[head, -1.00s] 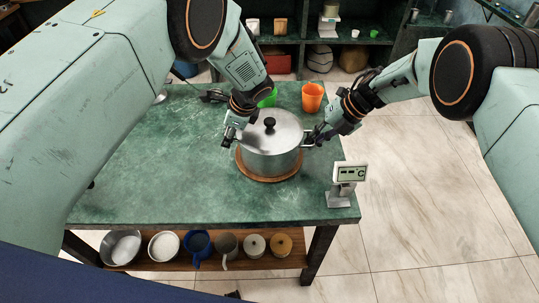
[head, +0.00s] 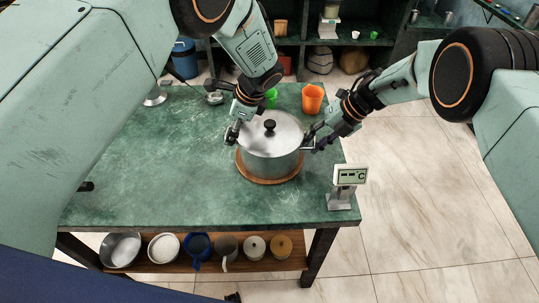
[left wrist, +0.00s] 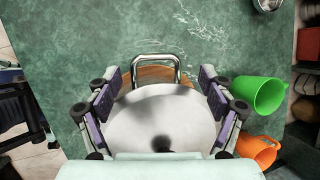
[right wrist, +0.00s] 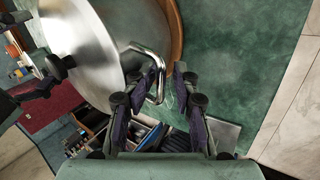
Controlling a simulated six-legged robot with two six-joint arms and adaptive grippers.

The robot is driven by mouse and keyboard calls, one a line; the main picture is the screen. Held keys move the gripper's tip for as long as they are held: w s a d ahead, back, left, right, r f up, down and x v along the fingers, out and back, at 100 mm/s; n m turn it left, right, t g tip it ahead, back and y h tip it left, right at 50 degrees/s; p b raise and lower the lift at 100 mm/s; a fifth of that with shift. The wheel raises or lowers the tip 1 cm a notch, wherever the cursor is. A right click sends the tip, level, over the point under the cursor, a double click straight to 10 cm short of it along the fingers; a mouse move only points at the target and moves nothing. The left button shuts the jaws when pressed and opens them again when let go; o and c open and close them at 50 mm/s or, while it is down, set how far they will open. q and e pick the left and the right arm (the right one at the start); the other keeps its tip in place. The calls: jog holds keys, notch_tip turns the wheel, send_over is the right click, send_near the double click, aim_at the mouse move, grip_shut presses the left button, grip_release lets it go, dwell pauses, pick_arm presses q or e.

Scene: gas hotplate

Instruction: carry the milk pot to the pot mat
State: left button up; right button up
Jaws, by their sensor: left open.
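The milk pot (head: 270,147), a lidded silver pot with a black knob, rests upright on the round brown pot mat (head: 268,181) on the green table. Its lid also shows in the left wrist view (left wrist: 130,115), with one handle (left wrist: 155,62) beyond it. My left gripper (head: 232,134) is open beside the pot's left side; the handle lies ahead between its fingers. My right gripper (head: 311,141) is at the pot's right handle (right wrist: 158,75). In the right wrist view its fingers stand apart, with the handle loop between them.
An orange cup (head: 312,98) and a green cup (head: 271,96) stand behind the pot. A temperature display (head: 348,178) stands at the table's right front corner. The left part of the table is mostly clear. Several pots and mugs sit on the shelf (head: 184,266) below.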

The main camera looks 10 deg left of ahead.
pick_arm(q)
jog(key=shift+v, duration=1.55)
pick_arm(e)
jog(key=v, duration=1.2)
pick_arm(q)
jog(key=shift+s, duration=0.1)
pick_arm(e)
jog(key=shift+a, duration=0.1)
jog(key=x, duration=0.9)
jog(key=shift+f, duration=0.15)
jog(key=shift+a+r, duration=0.1)
jog(key=shift+r, duration=0.1)
